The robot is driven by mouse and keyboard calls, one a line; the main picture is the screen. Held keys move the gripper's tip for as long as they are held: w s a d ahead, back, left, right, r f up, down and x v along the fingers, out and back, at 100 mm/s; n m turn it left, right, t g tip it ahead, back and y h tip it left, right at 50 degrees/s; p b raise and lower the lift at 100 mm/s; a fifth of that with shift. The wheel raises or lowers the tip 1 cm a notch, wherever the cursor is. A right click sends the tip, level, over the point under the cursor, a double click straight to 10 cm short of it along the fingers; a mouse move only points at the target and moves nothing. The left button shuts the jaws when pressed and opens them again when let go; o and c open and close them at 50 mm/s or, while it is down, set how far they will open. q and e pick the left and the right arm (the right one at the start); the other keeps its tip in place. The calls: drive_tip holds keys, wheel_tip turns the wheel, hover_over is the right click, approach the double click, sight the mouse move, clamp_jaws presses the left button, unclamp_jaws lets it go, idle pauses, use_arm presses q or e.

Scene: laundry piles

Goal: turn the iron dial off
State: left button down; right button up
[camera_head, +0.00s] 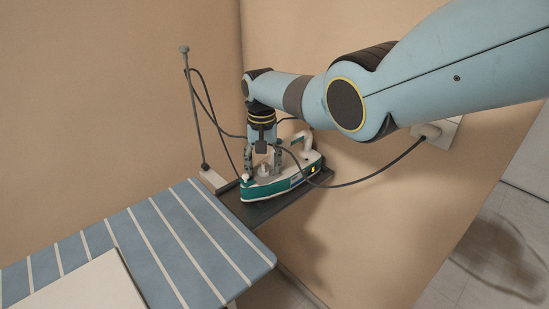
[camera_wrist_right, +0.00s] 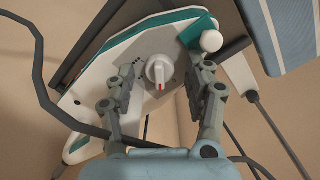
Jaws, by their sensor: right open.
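The teal and white iron (camera_head: 286,185) stands on a dark rest at the end of the ironing board. In the right wrist view the iron (camera_wrist_right: 95,92) fills the upper middle, and its round white dial (camera_wrist_right: 159,71) with a red mark faces the camera. My right gripper (camera_head: 262,172) reaches down over the iron from above. In the wrist view its open fingers (camera_wrist_right: 160,85) stand on either side of the dial, with gaps between them and it. Whether a fingertip touches the iron's body I cannot tell. My left gripper is not in view.
The striped blue ironing board (camera_head: 160,250) lies at lower left with a pale flat panel (camera_head: 85,285) on it. The dark iron rest (camera_head: 255,212) adjoins the board. A cable (camera_head: 375,176) runs from the iron area to a wall socket (camera_head: 430,131). A thin upright rod (camera_head: 193,110) stands behind.

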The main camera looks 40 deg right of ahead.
sight(263, 166)
drive_tip(key=m+b, duration=0.1)
drive_tip(key=m, duration=0.5)
drive_tip(key=shift+f+m, duration=0.15)
drive_tip(key=shift+m, duration=0.15)
drive_tip(key=m+b, duration=0.2)
drive_tip(key=m, duration=0.2)
drive_tip(key=shift+f+m, duration=0.1)
drive_tip(key=shift+m, duration=0.2)
drive_tip(key=m+b, duration=0.3)
drive_tip(key=m, duration=0.1)
drive_tip(key=shift+f+b, duration=0.15)
drive_tip(key=shift+b, duration=0.2)
wheel_tip(263, 166, up, 12)
drive_tip(key=p, duration=0.1)
drive_tip(key=s+a+f+n+t, duration=0.1)
drive_tip(key=s+a+f+n, duration=0.1)
drive_tip(key=s+f+n, duration=0.4)
drive_tip(key=s+a+f+n+t+b, duration=0.1)
drive_tip(key=s+a+f+n, duration=0.1)
drive_tip(key=s+f+n, duration=0.5)
drive_tip(key=s+a+f+n+h, duration=0.1)
drive_tip(key=s+a+f+n, duration=0.2)
drive_tip(key=s+f+n, duration=0.4)
drive_tip(key=s+f, duration=0.1)
drive_tip(key=s, duration=0.8)
drive_tip(key=shift+s+t+b, duration=0.2)
drive_tip(key=shift+t+b, duration=0.15)
drive_tip(key=shift+t, duration=0.05)
